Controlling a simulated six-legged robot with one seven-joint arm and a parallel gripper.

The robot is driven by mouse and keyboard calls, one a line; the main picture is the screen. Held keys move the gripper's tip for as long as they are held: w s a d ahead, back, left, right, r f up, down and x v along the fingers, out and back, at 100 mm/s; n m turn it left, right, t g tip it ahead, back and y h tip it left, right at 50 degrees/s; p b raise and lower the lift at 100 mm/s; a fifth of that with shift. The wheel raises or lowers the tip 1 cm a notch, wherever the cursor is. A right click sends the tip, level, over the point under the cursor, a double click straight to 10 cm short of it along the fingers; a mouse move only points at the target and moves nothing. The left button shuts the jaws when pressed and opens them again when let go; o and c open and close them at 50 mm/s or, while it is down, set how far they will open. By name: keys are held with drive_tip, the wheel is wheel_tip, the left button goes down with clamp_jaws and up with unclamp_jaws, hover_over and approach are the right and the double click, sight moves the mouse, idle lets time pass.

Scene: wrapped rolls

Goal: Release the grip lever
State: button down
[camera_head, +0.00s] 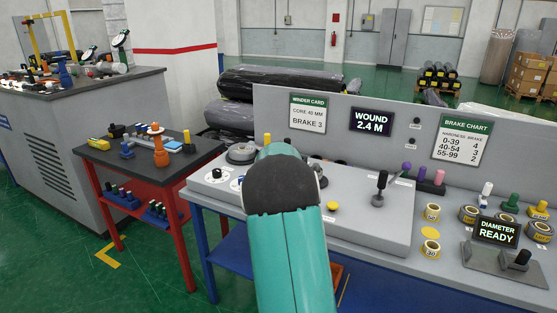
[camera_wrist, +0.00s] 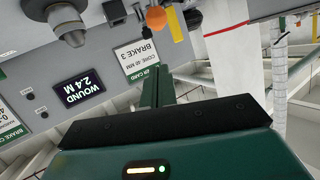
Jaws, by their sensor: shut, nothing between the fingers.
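A lever with a black knob (camera_head: 382,180) stands upright on the grey console (camera_head: 345,225) in the head view, right of my teal arm. No label that I can read names it as the grip lever. My gripper (camera_wrist: 157,82) shows in the wrist view as green fingers closed together, with nothing between them. The wound display (camera_wrist: 82,87) and the winder card (camera_wrist: 138,58) appear upside down beyond it. In the head view my arm link hides the gripper and the console's middle left part.
A grey round fitting (camera_head: 241,153) sits at the console's left end. A red cart (camera_head: 150,165) with an orange part (camera_head: 157,145) stands to the left. Yellow-labelled rolls (camera_head: 432,212) and the diameter gauge (camera_head: 497,232) are at the right. The console's back panel rises behind.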

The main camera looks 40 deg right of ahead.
drive_tip(key=shift+s+a+r, duration=1.1)
drive_tip(key=shift+s+r, duration=0.1)
drive_tip(key=shift+s, duration=0.1)
drive_tip(key=shift+s, duration=0.1)
